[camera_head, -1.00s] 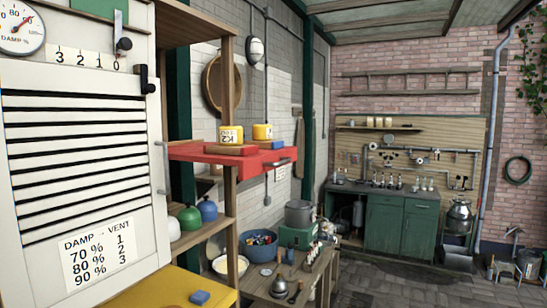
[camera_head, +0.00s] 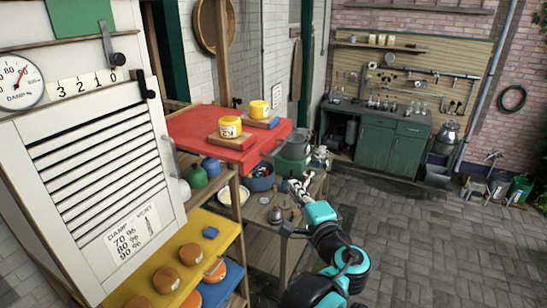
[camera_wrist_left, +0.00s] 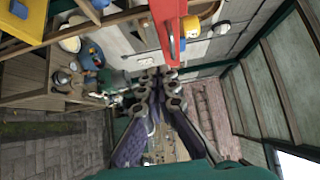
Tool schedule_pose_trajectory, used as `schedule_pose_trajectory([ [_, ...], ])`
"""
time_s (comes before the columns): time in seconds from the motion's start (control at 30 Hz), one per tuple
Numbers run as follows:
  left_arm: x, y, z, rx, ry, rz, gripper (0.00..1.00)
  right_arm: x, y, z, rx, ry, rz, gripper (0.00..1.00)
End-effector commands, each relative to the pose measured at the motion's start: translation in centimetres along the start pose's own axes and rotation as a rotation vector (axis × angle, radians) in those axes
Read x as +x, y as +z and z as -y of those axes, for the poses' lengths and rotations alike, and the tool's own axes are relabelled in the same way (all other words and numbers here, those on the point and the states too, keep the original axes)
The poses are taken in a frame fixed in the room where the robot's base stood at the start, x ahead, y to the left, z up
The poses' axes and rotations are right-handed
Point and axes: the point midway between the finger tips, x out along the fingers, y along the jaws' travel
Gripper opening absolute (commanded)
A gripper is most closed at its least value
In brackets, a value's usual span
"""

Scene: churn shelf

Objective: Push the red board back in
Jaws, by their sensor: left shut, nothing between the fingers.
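The red board (camera_head: 205,137) sticks out from the upper shelf, past the shelf's upright. In the left wrist view the red board (camera_wrist_left: 172,28) shows at the top, beyond and apart from the fingertips. My left gripper (camera_head: 299,190) is shut and empty, below and to the right of the board in the head view; it also shows in the left wrist view (camera_wrist_left: 158,80). My right gripper is not in view.
A white louvred door (camera_head: 90,175) stands left of the board. A yellow board (camera_head: 215,238) with round brown pieces lies lower. Behind my gripper is a low wooden bench (camera_head: 262,212) with pots. Paved floor (camera_head: 430,225) is clear at right.

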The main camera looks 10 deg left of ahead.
Motion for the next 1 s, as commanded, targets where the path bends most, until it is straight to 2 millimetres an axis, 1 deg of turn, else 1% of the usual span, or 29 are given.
schedule_pose_trajectory([
  [0.17, 2.1, 0.1, 0.1, 0.001, -0.002, 0.004, 0.0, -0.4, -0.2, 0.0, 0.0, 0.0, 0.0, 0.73],
  [0.4, 7.3, 0.2, 0.1, 0.0, 0.0, 0.006, 0.0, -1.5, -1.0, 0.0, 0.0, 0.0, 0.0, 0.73],
  [0.57, 10.4, 0.4, 0.1, 0.0, 0.0, 0.005, 0.0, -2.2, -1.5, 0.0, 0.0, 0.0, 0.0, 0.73],
  [0.6, 10.8, 1.0, 0.2, 0.0, 0.0, 0.005, 0.0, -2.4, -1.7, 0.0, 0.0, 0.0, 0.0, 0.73],
  [0.67, 11.4, 1.7, 0.1, 0.0, 0.0, 0.005, 0.0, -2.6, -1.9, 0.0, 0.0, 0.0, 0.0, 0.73],
  [0.8, 12.3, 2.6, 0.0, 0.0, 0.0, 0.003, 0.0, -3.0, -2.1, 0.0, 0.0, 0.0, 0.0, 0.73],
  [1.0, 12.7, 2.9, -0.1, 0.0, 0.0, 0.0, 0.0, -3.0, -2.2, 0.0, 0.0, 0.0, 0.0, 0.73],
])
